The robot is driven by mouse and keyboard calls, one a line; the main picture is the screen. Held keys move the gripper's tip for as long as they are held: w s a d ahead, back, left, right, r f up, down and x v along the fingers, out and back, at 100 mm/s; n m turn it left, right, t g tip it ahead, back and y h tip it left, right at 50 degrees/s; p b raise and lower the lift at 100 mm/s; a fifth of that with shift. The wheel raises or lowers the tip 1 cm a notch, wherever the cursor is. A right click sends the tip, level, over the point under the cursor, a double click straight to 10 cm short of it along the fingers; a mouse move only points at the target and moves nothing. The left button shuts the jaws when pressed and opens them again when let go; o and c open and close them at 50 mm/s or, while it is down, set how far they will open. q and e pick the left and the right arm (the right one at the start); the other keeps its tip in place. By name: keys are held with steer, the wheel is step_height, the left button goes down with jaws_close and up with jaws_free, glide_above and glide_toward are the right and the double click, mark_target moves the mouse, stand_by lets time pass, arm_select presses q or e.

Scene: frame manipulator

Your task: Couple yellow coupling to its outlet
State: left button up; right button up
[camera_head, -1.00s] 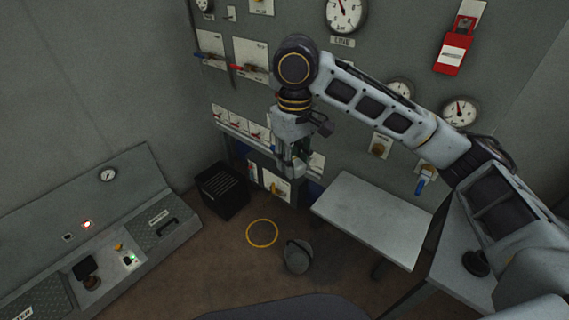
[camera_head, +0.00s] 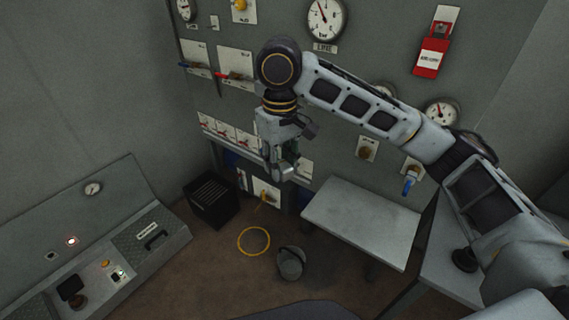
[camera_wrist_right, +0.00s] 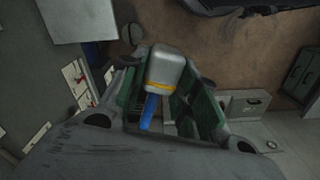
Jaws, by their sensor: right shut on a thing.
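My right gripper (camera_head: 284,172) is in front of the lower part of the grey wall panel and points downward. In the right wrist view its green-padded fingers (camera_wrist_right: 160,108) are shut on a grey cylindrical coupling (camera_wrist_right: 168,68) with a yellow band and a blue stem. In the head view the held coupling is hard to make out. A white plate (camera_head: 268,187) with something yellow (camera_head: 264,199) at it sits low on the panel, below and left of the gripper. I cannot tell for sure which fitting is the yellow outlet. My left gripper is not in view.
A yellow ring (camera_head: 254,256) and a grey bucket (camera_head: 290,264) are on the brown floor. A black box (camera_head: 210,201) stands against the panel. A grey table (camera_head: 360,222) stands at the right, and a sloped console (camera_head: 120,245) at the left. Levers and gauges project from the panel.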

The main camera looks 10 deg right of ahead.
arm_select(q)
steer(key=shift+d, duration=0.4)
arm_select(e)
steer(key=w+a+m, duration=0.4)
steer(key=w+a, duration=0.4)
steer(key=a, duration=0.2)
steer(key=shift+w+a, duration=0.3)
steer(key=shift+w, duration=0.05)
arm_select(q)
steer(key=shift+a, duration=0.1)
